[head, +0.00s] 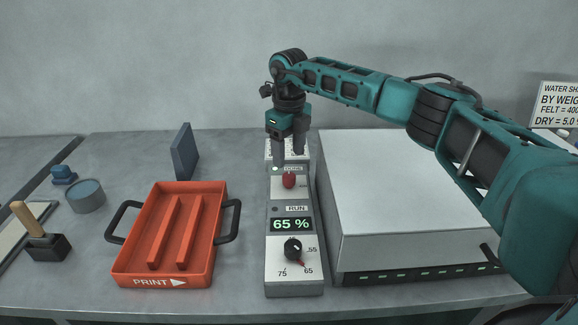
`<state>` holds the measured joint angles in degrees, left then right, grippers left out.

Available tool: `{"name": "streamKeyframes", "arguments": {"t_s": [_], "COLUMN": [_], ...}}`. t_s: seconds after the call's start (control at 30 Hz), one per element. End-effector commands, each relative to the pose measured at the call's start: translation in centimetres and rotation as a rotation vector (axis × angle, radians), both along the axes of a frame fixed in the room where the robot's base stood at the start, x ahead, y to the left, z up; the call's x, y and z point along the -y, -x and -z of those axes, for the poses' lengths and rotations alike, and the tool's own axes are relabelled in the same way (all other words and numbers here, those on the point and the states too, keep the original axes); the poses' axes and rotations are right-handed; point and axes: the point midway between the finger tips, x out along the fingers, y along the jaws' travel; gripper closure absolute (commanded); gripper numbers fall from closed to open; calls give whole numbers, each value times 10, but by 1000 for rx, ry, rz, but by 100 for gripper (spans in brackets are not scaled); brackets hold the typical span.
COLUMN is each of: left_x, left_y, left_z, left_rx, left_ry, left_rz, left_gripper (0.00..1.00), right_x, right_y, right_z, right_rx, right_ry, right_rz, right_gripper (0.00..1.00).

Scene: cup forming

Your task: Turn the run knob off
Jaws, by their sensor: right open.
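A narrow grey control panel (280,283) stands in the middle of the table. A RUN label (296,208) sits above a display (291,224) reading 65 %. Below it is a black knob (293,248) with its red pointer toward the 65 mark. A red knob (289,180) sits farther back, with a partly hidden label above it. My right gripper (289,159) is open, pointing down above the back of the panel, behind the red knob in the picture. I see nothing between its fingers, and contact with the panel cannot be told. My left gripper is not in view.
A large white-topped box (395,185) stands close to the panel's right. An orange PRINT tray (140,268) with dark handles lies to its left. A blue-grey upright block (184,152) stands behind the tray. A wooden-handled tool (45,243) and round container (87,196) are far left.

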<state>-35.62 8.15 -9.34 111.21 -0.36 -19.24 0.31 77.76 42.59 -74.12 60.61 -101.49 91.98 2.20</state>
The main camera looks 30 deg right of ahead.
Motion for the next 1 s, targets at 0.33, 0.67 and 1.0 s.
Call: {"name": "streamKeyframes", "arguments": {"t_s": [0.33,0.67,1.0], "left_x": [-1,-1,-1], "left_y": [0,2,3], "left_z": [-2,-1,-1], "left_rx": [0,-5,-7], "left_ry": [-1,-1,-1], "left_rz": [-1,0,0], "left_gripper": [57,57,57], "right_x": [0,0,0], "right_y": [0,0,0], "right_z": [-59,-65,-65], "right_rx": [1,-1,-1], "right_ry": [1,0,1], "right_rz": [0,-1,-1], "right_gripper": [39,39,39]}}
